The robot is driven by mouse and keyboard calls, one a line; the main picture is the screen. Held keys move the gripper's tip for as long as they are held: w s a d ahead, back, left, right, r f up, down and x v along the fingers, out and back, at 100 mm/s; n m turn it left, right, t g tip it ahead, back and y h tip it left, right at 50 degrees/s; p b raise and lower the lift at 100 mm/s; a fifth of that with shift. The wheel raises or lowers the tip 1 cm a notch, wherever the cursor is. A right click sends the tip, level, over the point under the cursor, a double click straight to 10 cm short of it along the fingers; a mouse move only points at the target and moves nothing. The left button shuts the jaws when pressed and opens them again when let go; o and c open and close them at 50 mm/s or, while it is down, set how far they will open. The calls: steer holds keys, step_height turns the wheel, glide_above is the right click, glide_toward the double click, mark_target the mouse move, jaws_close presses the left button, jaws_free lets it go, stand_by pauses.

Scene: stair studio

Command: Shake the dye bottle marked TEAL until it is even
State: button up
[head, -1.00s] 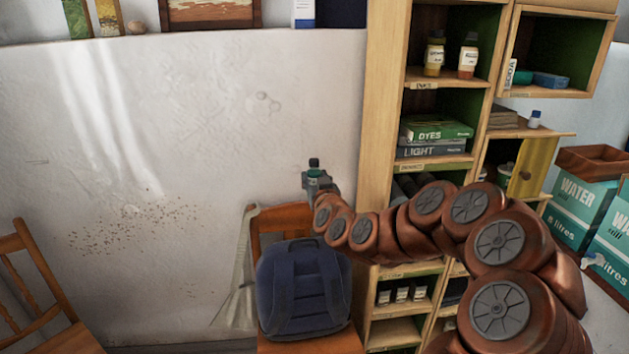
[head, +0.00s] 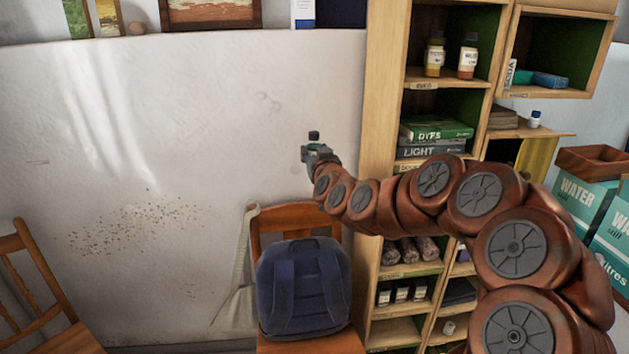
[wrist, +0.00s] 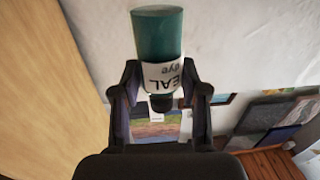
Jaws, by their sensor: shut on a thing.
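The dye bottle (wrist: 158,38) has a teal body and a white label with part of "TEAL" and "dye" readable, upside down in the wrist view. My gripper (wrist: 160,84) is shut on it around the label, one finger on each side. In the head view my gripper (head: 318,156) holds the bottle (head: 313,146) in the air before the white wall, with its dark cap up. It looks about upright there. The bottle is small in the head view, and I cannot tell whether the dye is even.
A wooden shelf unit (head: 384,110) stands right of my gripper, holding two ink bottles and boxes. A chair (head: 285,216) with a blue backpack (head: 302,290) is below. Another chair (head: 40,290) is at the left. Teal water boxes (head: 585,200) are at the right. The wall left of my gripper is clear.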

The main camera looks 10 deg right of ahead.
step_height(320, 180, down, 7)
steer(key=shift+f, duration=0.2)
stand_by(0.5)
